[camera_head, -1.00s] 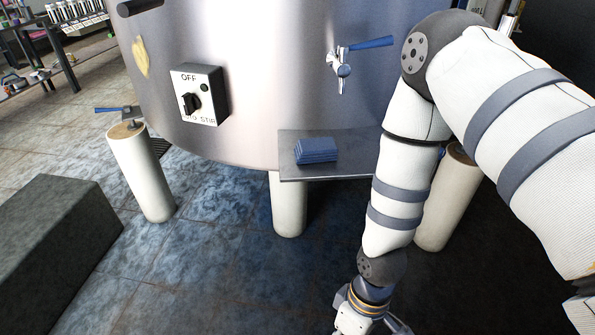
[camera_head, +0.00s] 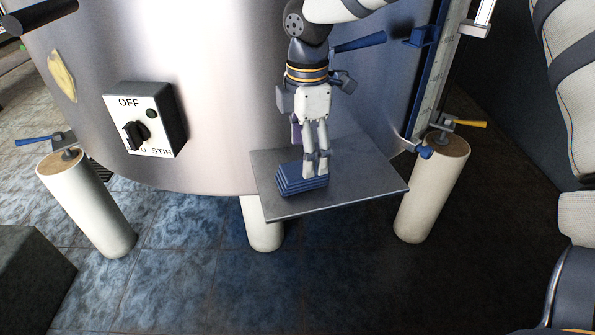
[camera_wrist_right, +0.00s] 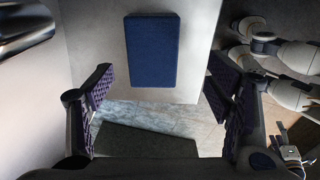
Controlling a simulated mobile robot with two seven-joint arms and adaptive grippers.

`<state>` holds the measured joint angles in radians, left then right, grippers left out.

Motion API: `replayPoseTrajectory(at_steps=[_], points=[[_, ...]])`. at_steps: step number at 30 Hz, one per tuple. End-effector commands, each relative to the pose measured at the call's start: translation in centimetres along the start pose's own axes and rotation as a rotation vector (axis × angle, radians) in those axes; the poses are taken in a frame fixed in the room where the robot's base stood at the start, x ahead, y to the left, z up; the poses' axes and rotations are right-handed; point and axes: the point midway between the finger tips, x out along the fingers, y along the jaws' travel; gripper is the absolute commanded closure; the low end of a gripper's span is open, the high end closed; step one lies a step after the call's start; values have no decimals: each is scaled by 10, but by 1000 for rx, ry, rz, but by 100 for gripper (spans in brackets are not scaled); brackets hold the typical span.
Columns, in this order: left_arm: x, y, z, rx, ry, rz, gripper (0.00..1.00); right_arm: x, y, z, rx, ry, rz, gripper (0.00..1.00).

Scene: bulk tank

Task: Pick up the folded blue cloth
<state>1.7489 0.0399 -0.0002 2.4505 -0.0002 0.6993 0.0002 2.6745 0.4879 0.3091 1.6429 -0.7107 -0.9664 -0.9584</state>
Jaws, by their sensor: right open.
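The folded blue cloth (camera_head: 301,180) lies on the grey metal shelf (camera_head: 350,195) at the front of the tank. My right gripper (camera_head: 316,174) points down over the shelf, at the right part of the cloth in the head view, and hides some of it. In the right wrist view the cloth (camera_wrist_right: 152,50) lies ahead, in line with the gap between the two open fingers (camera_wrist_right: 165,100). Nothing is between the fingers.
The steel tank (camera_head: 220,90) rises behind the shelf, with a stir switch box (camera_head: 145,120) on its left and a blue lever (camera_head: 358,43) behind my wrist. White legs (camera_head: 432,190) stand below. The shelf's right part is bare.

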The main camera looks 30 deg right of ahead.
Motion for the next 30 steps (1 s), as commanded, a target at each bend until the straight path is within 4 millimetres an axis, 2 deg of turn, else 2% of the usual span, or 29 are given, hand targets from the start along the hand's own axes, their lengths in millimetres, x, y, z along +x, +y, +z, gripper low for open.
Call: replayPoseTrajectory(at_steps=[5,12,18,24,30], points=[[3,0,1,0,-8,0,33,18,2,-1,1,0,-2,27],[11,0,6,1,-29,-2,33,60,7,-4,1,1,-3,27],[10,0,5,1,-26,-2,33,60,8,-4,1,2,4,27],[10,0,5,1,-26,-2,33,59,8,-4,1,2,3,72],[10,0,5,1,-26,-2,33,60,7,-4,1,1,3,74]])
